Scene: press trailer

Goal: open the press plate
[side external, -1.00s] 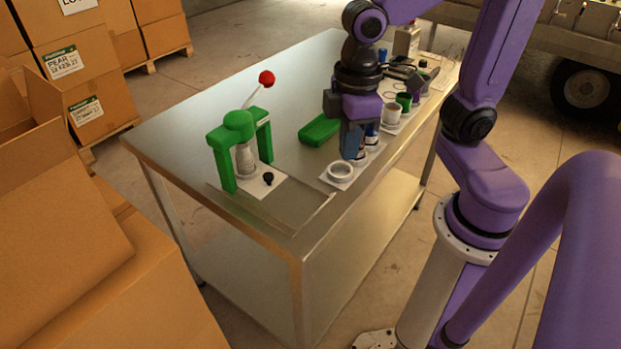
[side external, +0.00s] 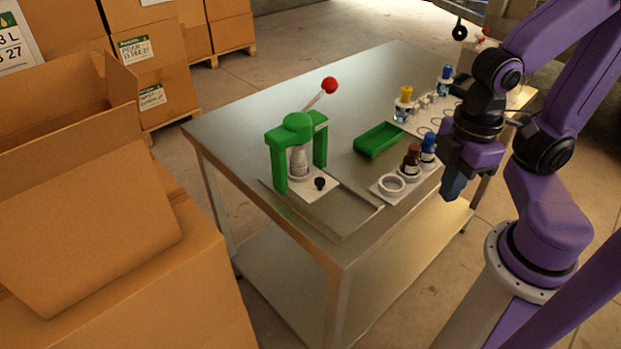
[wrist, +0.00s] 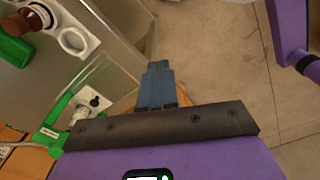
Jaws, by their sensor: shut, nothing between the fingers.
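The green press (side external: 299,126) stands on the metal table with its pale plunger pointing down between two posts. Its lever slants up to a red ball (side external: 329,85). The white press plate (side external: 312,186) lies under the plunger and carries a black knob (side external: 320,183). I cannot tell from here whether the plate is fully in. My gripper (side external: 452,190) is shut and empty, pointing down beside the table's right edge, well apart from the press. In the wrist view my fingers (wrist: 157,85) are together over the floor, and the press (wrist: 58,118) and plate (wrist: 98,97) show at left.
A white holder with an empty ring (side external: 391,184), a brown bottle (side external: 412,160) and a blue-capped bottle (side external: 428,148) lies between press and gripper. A green tray (side external: 378,140) sits behind. Metal rails (side external: 350,191) edge the press area. Cardboard boxes (side external: 95,190) stand left.

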